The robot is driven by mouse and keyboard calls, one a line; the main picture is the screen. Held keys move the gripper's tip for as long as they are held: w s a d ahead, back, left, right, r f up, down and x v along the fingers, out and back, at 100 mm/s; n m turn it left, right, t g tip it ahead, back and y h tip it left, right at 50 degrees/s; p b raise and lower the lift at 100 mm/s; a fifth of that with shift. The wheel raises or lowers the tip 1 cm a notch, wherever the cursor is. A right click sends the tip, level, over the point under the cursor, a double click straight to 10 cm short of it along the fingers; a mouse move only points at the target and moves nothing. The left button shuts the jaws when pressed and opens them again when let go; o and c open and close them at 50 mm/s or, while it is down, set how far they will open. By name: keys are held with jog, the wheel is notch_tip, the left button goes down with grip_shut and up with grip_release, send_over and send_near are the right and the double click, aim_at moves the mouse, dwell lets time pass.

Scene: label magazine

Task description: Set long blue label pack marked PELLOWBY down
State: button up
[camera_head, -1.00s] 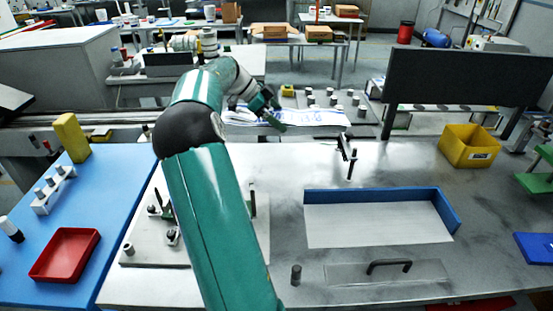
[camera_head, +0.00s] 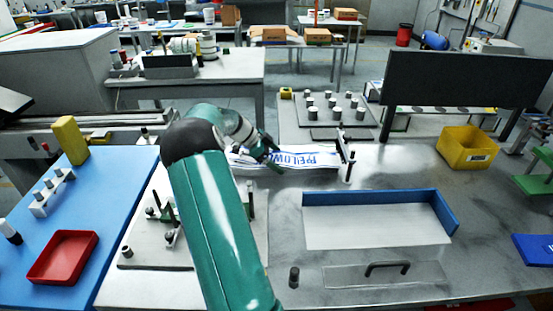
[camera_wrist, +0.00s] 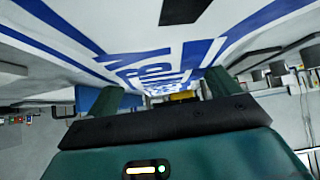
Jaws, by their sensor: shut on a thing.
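The long label pack (camera_head: 310,159) is white with blue stripes and large blue lettering, which appears upside down in the head view. It lies across the picture, beyond the middle of the bench. My gripper (camera_head: 270,158) is shut on it left of its middle. Whether the pack touches the bench is unclear. In the wrist view the pack (camera_wrist: 150,35) fills the top, running away between the green fingers of my gripper (camera_wrist: 168,92). Its right end is close to a dark post with an angled bracket (camera_head: 344,150). My arm hides part of its left side.
A white bay with a blue wall (camera_head: 438,208) lies empty at front right, behind a clear plate with a black handle (camera_head: 388,267). A yellow bin (camera_head: 468,148) stands at right. A plate with several cylinders (camera_head: 330,107) lies behind the pack. A red tray (camera_head: 63,257) is at left.

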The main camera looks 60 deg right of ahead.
jog(key=o, duration=1.3)
jog(key=shift+o, duration=0.2)
jog(key=v, duration=1.2)
